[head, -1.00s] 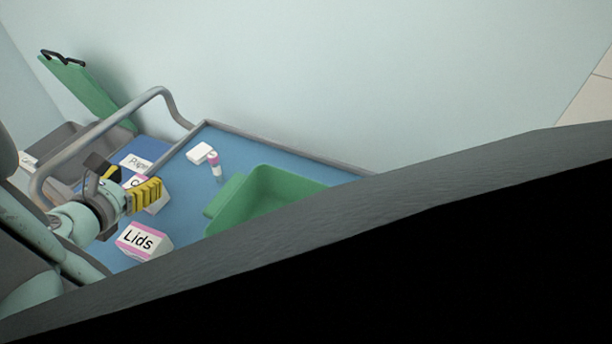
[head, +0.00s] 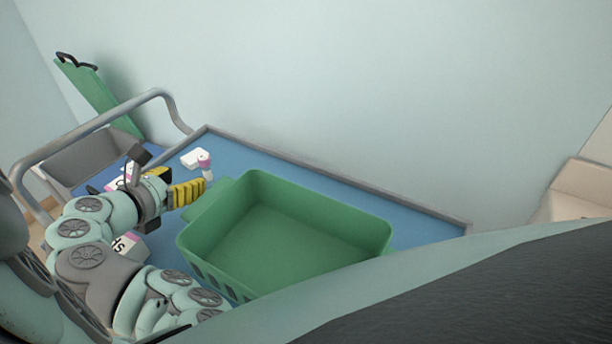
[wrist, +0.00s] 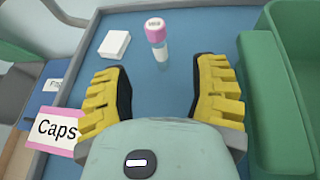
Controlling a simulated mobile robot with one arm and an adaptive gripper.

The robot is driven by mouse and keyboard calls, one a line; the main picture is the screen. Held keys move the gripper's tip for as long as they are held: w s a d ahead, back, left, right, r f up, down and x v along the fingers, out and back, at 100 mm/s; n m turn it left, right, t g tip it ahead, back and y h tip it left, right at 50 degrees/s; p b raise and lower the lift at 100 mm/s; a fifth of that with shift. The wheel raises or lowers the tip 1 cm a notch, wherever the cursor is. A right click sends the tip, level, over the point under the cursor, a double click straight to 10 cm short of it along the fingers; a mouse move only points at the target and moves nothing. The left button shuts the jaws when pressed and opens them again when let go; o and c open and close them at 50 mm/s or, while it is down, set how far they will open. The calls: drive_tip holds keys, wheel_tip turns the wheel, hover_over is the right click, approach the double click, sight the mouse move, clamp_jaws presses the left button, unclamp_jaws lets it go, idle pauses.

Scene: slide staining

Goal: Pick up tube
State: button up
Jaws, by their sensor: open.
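The tube (wrist: 158,45) has a pink cap and a clear body with a white label. It stands upright on the blue cart top, beyond my fingertips in the wrist view. It also shows in the head view (head: 206,164), just past the tip of my gripper. My gripper (wrist: 164,85) is open, with its two yellow fingers apart and nothing between them. In the head view my gripper (head: 203,186) points right, low beside the green bin, and its lower end of the tube is partly hidden.
A green bin (head: 290,205) stands right of the tube, close to my right finger. A small white box (wrist: 114,44) lies left of the tube. A Caps box (wrist: 57,131) is at the left. The blue cart top (head: 410,222) has a grey raised rim.

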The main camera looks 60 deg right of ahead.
sight(204, 171)
drive_tip(key=shift+x, duration=4.15)
drive_tip(key=shift+a, duration=0.1)
drive_tip(key=c, duration=0.9)
